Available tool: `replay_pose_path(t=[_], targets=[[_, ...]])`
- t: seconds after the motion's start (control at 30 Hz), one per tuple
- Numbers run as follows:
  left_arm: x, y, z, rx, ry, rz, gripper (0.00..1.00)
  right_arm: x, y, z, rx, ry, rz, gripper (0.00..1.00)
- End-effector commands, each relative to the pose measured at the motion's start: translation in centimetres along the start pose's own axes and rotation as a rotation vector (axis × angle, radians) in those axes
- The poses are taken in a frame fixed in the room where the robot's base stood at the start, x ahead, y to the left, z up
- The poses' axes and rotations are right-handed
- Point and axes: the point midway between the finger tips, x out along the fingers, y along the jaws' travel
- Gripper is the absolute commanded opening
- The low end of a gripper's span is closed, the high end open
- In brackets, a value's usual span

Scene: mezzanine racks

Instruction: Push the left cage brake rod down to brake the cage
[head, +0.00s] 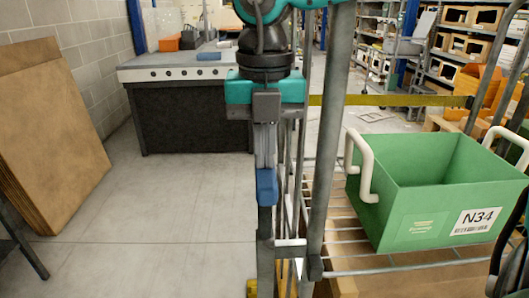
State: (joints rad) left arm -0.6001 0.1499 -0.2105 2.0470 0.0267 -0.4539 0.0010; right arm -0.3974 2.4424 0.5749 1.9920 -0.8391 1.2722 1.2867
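The roll cage (318,180) stands at centre right, with upright grey tube posts and a wire shelf. The brake rod is not clearly visible.
A green crate (425,190) marked N34 with white handles sits on the cage's wire shelf. A yellow bar (390,100) crosses behind it. A dark workbench (190,115) stands behind, and flat cardboard (45,130) leans on the left. The floor between is clear.

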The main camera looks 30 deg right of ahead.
Motion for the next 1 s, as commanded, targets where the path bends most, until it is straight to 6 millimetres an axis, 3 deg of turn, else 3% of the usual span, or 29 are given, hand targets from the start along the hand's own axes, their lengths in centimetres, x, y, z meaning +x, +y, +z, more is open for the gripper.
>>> replay_pose_path(t=[0.03, 0.5, 0.73, 1.0], targets=[[0.3, 0.1, 0.3, 0.001, 0.003, 0.002, 0.43, 0.9, -0.1, -0.1, 0.003, 0.01, -0.005, 0.0], [1.6, 0.0, 1.4, 0.002, 0.011, 0.005, 0.43, 3.6, -0.3, -0.2, 0.005, 0.019, -0.007, 0.0], [1.1, 0.0, 0.6, 0.002, 0.01, 0.006, 0.43, 2.4, -0.3, -0.1, 0.008, 0.017, -0.006, 0.0], [0.0, 0.1, -0.8, 0.001, 0.008, 0.007, 0.43, -0.7, -0.2, 0.1, 0.008, 0.009, -0.001, 0.0]])
